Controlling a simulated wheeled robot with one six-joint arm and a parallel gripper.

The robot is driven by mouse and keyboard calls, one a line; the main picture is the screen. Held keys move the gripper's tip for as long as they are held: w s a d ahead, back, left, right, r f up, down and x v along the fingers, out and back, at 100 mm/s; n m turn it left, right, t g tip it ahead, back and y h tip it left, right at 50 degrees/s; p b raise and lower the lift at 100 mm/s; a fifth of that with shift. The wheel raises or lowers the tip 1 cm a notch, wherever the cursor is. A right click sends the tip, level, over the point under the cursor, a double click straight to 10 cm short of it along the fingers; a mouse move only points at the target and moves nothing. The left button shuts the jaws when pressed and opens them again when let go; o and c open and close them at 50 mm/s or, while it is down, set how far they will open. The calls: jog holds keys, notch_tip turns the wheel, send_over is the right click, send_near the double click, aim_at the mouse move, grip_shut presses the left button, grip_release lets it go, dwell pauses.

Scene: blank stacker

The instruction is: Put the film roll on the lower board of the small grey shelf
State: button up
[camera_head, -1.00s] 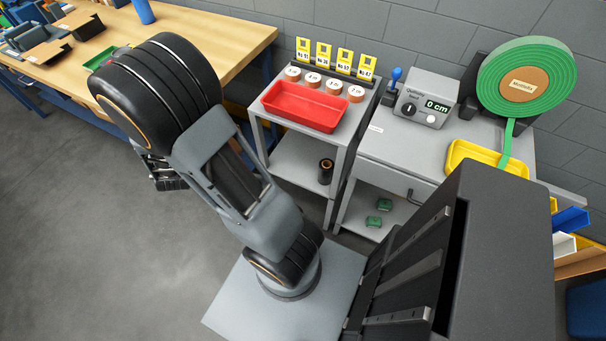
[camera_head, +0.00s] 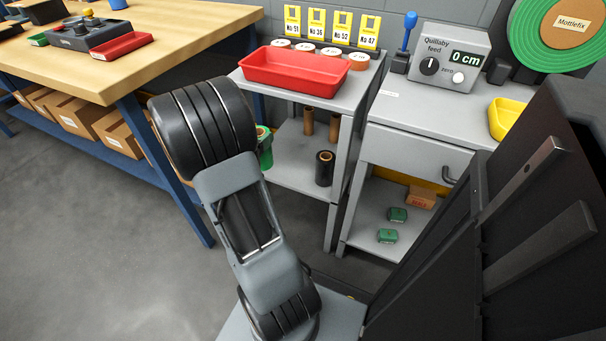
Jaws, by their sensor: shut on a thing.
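The small grey shelf (camera_head: 298,179) stands at the centre, with a top and a lower board. A green roll-like thing with an orange-brown end (camera_head: 265,152), which looks like the film roll, shows at the left edge of the lower board. My arm partly hides it, and I cannot tell whether it touches the board. A black roll with a brown core (camera_head: 324,169) stands upright near the lower board's front right. My gripper is hidden behind my arm, so its hold on the green roll cannot be seen.
Brown tubes (camera_head: 308,121) stand farther back on the lower board; its front middle is clear. A red tray (camera_head: 296,70) sits on top. A grey drawer unit (camera_head: 413,151) stands close right, a wooden bench (camera_head: 150,50) left.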

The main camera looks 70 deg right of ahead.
jog(key=w+d+f+g+b, duration=0.1)
jog(key=w+d+f+b, duration=0.1)
jog(key=d+f+b, duration=0.7)
jog(key=shift+w+d+f+m, duration=0.3)
jog(key=shift+w+d+f, duration=0.05)
jog(key=shift+d+f, duration=2.35)
jog(key=shift+a+f, duration=0.1)
jog(key=shift+f, duration=0.1)
jog(key=o, duration=1.5)
